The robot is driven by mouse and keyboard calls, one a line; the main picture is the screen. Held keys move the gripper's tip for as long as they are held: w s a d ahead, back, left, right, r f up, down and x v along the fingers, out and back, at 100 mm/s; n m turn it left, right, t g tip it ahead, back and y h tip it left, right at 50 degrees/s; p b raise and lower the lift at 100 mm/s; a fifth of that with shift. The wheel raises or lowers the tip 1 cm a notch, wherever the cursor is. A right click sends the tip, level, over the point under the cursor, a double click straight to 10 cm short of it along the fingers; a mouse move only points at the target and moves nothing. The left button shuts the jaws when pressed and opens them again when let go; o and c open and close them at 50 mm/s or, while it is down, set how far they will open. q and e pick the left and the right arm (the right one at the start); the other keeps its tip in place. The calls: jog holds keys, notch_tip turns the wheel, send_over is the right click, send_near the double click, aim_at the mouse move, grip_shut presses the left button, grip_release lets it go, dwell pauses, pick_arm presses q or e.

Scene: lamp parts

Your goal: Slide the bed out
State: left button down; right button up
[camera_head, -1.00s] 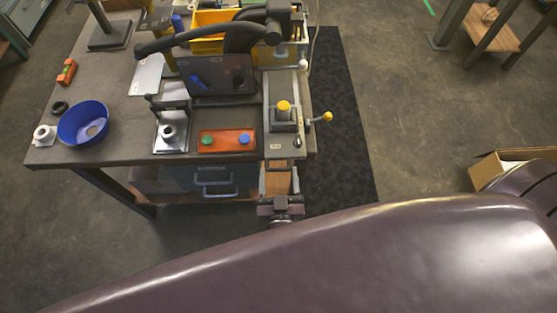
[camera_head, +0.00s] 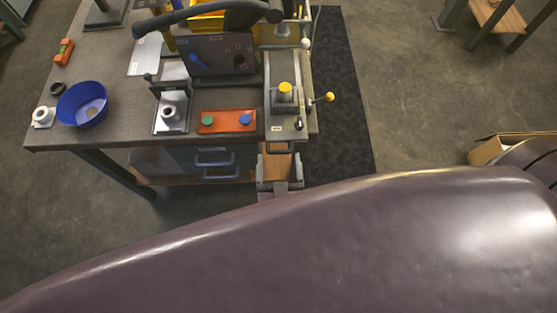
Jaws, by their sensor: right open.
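The bed (camera_head: 283,118) is a long grey slide at the right edge of the workbench, with a round yellow knob (camera_head: 285,88) on top. A dark handle bar (camera_head: 281,149) shows at its near end. My right gripper (camera_head: 278,160) points away from the camera at this near end. Its fingers are spread, with brown wood visible between them. Its fingertips are close to the handle bar; I cannot tell if they touch it. My right arm hides much of the lower picture. My left gripper is not in view.
An orange box (camera_head: 226,121) with green and blue buttons is left of the bed. A lever with a yellow ball (camera_head: 330,97) sticks out at the right. A blue bowl (camera_head: 83,104) sits at the table's left. A dark mat (camera_head: 347,130) lies on clear floor.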

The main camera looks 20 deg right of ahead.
jog(key=b+v, duration=0.2)
jog(key=v, duration=0.5)
jog(key=shift+s, duration=0.2)
jog(key=shift+a, duration=0.15)
jog(key=s+d+f+n+g+y, duration=0.1)
jog(key=d+f+n+g+y, duration=0.15)
jog(key=f, duration=1.05)
jog(key=s+d+f+n+g+y, duration=0.15)
jog(key=f+g, duration=0.25)
jog(key=f, duration=0.8)
jog(key=s+d+f+g, duration=0.5)
jog(key=s+f, duration=0.2)
jog(key=f, duration=0.1)
jog(key=s+d+f+n+g+y+b, duration=0.1)
jog(key=s+d+f+g, duration=0.4)
jog(key=s+d+f, duration=0.1)
notch_tip(320, 180, down, 2)
jog(key=shift+s+f+n, duration=0.2)
jog(key=shift+s+n, duration=0.1)
jog(key=shift+s, duration=0.6)
